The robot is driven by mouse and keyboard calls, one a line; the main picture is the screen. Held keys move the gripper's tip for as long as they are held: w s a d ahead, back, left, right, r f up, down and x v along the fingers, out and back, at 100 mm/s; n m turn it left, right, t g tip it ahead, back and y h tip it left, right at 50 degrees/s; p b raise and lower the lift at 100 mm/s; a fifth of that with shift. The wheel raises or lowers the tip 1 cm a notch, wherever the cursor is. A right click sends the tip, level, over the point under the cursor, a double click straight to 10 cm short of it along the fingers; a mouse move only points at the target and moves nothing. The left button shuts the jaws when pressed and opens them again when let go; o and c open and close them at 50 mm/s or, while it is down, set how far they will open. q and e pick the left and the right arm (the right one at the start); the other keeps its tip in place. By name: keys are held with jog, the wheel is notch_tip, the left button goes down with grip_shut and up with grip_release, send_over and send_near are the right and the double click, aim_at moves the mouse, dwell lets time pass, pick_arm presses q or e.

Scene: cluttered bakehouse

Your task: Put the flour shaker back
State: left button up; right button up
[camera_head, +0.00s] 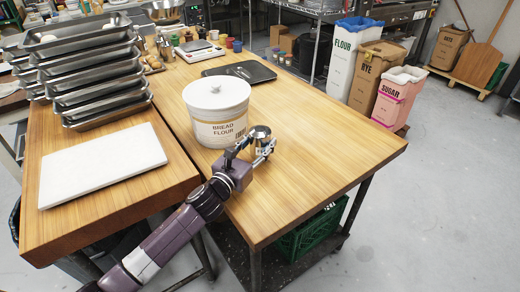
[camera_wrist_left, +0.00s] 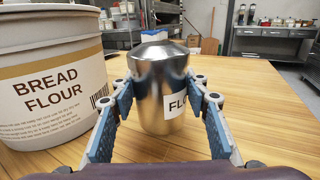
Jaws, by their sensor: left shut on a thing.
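The flour shaker (camera_wrist_left: 158,90) is a shiny metal cylinder with a domed top and a white label that reads "FL". In the head view the shaker (camera_head: 261,133) is beside the right side of the bread flour tub, near the front of the wooden table. My left gripper (camera_head: 262,150) is shut around it; in the wrist view the blue finger pads of the gripper (camera_wrist_left: 165,95) are on both sides of it. The shaker is upright. I cannot tell whether its base touches the table. My right gripper is not in view.
The white bread flour tub (camera_head: 218,115) stands close to the left of the shaker. A dark tray (camera_head: 262,73) lies behind it. The wooden table (camera_head: 330,135) is clear to the right. A white board (camera_head: 100,165) and stacked metal trays (camera_head: 95,85) are at left.

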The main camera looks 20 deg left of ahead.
pick_arm(q)
jog(key=shift+f, duration=1.1)
jog(key=shift+f, duration=0.15)
jog(key=o, duration=0.9)
jog(key=shift+f, duration=0.15)
jog(key=o, duration=0.5)
jog(key=shift+c, duration=0.2)
